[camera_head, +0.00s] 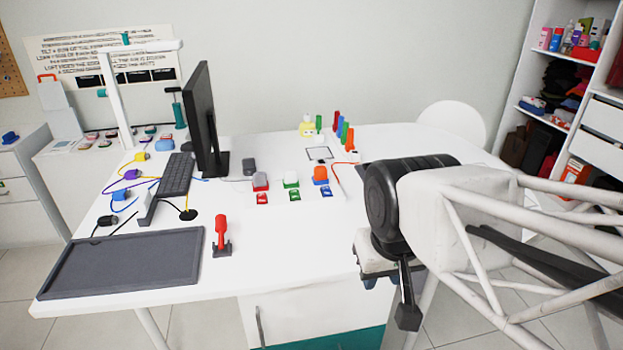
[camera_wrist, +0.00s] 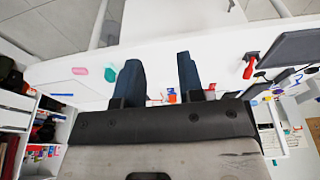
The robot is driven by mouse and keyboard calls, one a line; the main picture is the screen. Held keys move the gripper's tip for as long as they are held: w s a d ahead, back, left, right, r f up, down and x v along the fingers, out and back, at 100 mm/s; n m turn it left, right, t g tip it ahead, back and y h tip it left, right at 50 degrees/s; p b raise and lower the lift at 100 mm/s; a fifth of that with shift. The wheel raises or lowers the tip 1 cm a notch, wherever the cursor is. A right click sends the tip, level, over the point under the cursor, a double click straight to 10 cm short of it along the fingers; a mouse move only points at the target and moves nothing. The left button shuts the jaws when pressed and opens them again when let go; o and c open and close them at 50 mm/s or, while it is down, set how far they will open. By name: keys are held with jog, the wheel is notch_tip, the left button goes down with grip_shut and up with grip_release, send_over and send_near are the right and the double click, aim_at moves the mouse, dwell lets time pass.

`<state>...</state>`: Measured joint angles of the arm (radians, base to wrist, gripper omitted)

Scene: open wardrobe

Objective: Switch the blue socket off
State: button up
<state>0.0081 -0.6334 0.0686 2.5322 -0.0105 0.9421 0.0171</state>
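A small blue block with a white part (camera_head: 327,191) lies on the white table, at the right end of a row with a red one (camera_head: 262,198) and a green one (camera_head: 293,193). It looks like the blue socket, but its switch position is too small to read. Behind it stands an orange-topped block with a blue base (camera_head: 320,175). My gripper (camera_wrist: 159,62) is open and empty in the wrist view, its two dark blue fingers apart. In the head view its dark finger hangs by the table's front edge, right of and nearer than the blue block, apart from it.
A monitor (camera_head: 203,120), keyboard (camera_head: 176,175), dark tray (camera_head: 125,262) and red-handled object (camera_head: 221,235) occupy the table's left. Colored upright pieces (camera_head: 343,132) stand at the back. The table front between the red handle and my arm is clear. Shelves (camera_head: 550,80) stand right.

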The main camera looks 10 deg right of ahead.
jog(key=shift+w, duration=0.15)
jog(key=c, duration=0.5)
jog(key=shift+w+r+n, duration=0.3)
jog(key=shift+w, duration=0.3)
grip_shut()
jog(key=w+d+r+n, duration=0.15)
jog(key=w+n, duration=0.35)
jog(key=w, duration=0.8)
jog(key=w+r+n, duration=0.2)
jog(key=w+n, duration=0.2)
jog(key=w, duration=0.9)
jog(key=w+f+n, duration=0.2)
jog(key=w+n, duration=0.1)
jog(key=w, duration=0.4)
jog(key=w+d+f+n, duration=0.1)
jog(key=w+f+n, duration=0.1)
jog(key=w, duration=0.6)
jog(key=w+d+f+n+g, duration=0.1)
jog(key=w+f+n, duration=0.2)
jog(key=w, duration=0.5)
jog(key=shift+d+f+n, duration=0.25)
jog(key=shift+f+n, duration=0.05)
